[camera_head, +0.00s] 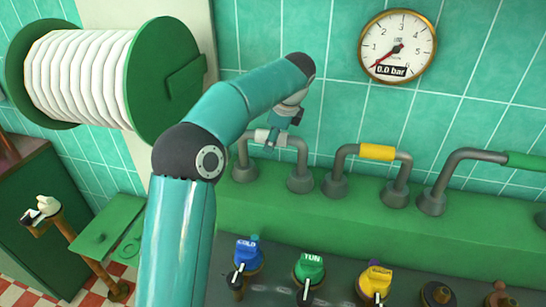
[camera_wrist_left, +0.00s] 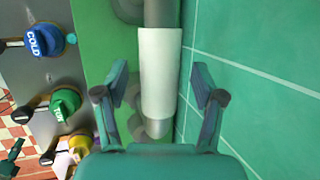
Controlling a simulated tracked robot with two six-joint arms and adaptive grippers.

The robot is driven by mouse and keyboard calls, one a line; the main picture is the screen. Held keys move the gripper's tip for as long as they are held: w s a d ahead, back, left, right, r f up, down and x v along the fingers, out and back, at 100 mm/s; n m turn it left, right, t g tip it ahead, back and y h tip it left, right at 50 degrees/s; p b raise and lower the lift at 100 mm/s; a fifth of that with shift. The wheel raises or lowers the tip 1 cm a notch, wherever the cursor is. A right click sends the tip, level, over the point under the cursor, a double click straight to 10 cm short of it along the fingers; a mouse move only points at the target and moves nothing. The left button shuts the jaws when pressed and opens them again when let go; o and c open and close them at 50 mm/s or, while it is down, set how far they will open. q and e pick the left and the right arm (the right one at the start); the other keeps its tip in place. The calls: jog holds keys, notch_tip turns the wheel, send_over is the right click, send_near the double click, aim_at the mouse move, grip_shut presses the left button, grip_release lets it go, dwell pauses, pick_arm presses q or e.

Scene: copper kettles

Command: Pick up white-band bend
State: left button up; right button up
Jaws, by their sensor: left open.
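The white-band bend (camera_head: 303,158) is a grey U-shaped pipe at the left end of the green ledge, with a white sleeve on its top run. My left gripper (camera_head: 280,128) is over the top run and partly hides the band. In the left wrist view the white band (camera_wrist_left: 160,75) lies between the two spread fingers of my left gripper (camera_wrist_left: 160,84). Gaps show on both sides, and the fingers look apart from the band.
A yellow-band bend (camera_head: 378,152) and a green-band bend (camera_head: 525,161) stand to the right on the green ledge (camera_head: 330,222). Blue (camera_head: 247,251), green (camera_head: 309,267) and yellow (camera_head: 376,279) valve knobs are below. A tiled wall with a gauge (camera_head: 397,46) rises behind; a hose reel (camera_head: 165,75) hangs left.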

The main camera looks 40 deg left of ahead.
pick_arm(q)
jog(key=shift+f, duration=0.15)
jog(key=shift+a, duration=0.1)
jog(key=c, duration=1.2)
jog(key=shift+o, duration=0.2)
jog(key=shift+r, duration=0.2)
